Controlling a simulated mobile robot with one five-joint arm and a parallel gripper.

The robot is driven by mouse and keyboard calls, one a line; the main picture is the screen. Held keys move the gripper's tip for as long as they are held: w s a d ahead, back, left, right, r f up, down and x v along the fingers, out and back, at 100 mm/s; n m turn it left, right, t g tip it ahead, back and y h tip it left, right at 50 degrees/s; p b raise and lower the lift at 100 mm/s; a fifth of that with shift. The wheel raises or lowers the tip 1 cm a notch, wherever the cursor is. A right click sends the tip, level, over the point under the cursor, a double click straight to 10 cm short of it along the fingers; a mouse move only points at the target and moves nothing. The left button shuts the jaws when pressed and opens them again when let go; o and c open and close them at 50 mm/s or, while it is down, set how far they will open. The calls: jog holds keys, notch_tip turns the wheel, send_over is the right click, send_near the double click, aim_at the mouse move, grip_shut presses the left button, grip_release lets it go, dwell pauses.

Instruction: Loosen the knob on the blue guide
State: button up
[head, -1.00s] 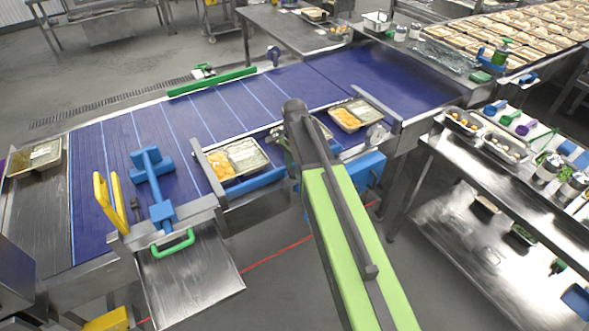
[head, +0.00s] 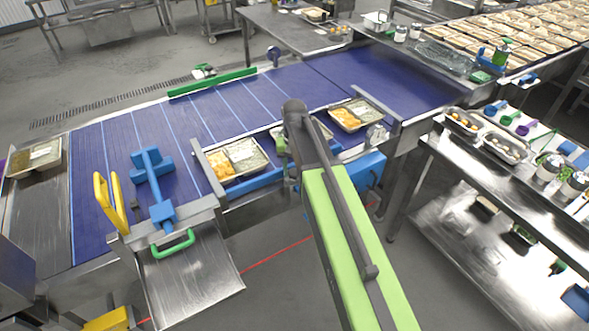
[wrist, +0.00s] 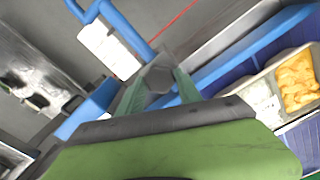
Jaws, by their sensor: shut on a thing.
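The blue guide (wrist: 235,62) is a long rail along the near edge of the conveyor, crossing the upper right of the wrist view. It also shows in the head view (head: 255,186), left of my arm. A grey faceted knob (wrist: 158,82) sits near the guide in the wrist view. My gripper (wrist: 160,77) has its two green fingers on either side of the knob and is shut on it. In the head view my arm covers the knob and most of the gripper. How loose the knob is cannot be told.
Food trays (head: 238,158) stand on the blue conveyor (head: 200,120) close behind the guide. A blue box (head: 367,172) is just right of my arm. A steel shelf table (head: 440,155) stands farther right.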

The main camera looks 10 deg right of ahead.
aim_at(294, 172)
jog(key=n, duration=0.5)
jog(key=shift+n, duration=0.3)
jog(key=n, duration=0.4)
jog(key=shift+n, duration=0.7)
jog(key=o, duration=1.4)
jog(key=shift+c, duration=0.2)
notch_tip(294, 172, up, 18)
jog(key=p, duration=1.7)
jog(key=shift+f, duration=0.25)
